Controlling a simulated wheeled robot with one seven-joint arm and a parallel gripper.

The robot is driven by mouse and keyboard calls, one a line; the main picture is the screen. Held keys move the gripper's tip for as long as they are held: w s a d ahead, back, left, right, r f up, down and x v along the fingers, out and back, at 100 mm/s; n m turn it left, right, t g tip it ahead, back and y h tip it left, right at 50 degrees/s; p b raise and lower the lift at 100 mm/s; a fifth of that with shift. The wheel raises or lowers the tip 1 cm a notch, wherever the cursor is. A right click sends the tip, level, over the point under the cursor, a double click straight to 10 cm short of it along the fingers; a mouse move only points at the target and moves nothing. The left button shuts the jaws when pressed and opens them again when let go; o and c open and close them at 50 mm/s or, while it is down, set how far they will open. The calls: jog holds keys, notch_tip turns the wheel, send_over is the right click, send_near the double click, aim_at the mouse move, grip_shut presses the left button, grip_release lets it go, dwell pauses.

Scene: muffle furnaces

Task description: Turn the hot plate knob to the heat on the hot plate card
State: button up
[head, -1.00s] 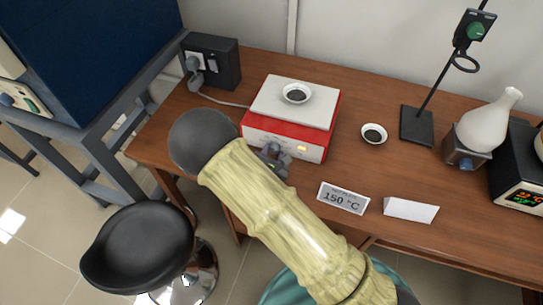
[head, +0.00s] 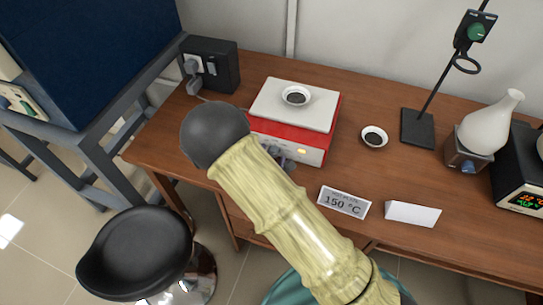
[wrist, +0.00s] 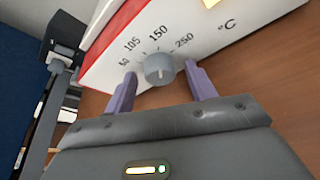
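The hot plate (head: 290,131), red and white with a pale top, stands on the bench left of centre. The hot plate card (head: 343,203) reads 150 °C. In the wrist view the round grey knob (wrist: 160,68) sits on the white front panel, below a scale with 105, 150 and 250. My gripper (wrist: 161,72) is open, one purple finger on each side of the knob, with gaps visible. I cannot tell the knob's setting for certain. In the head view my arm hides the knob and most of my gripper (head: 279,156).
A small dish (head: 296,96) with dark contents rests on the hot plate; another dish (head: 374,137) is to its right. A blank white card (head: 412,214), a ring stand (head: 417,126) and a white flask (head: 490,122) are further right. A black stool (head: 135,252) stands in front.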

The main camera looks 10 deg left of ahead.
jog(key=p+v, duration=0.5)
jog(key=v, duration=1.2)
jog(key=shift+s, duration=0.2)
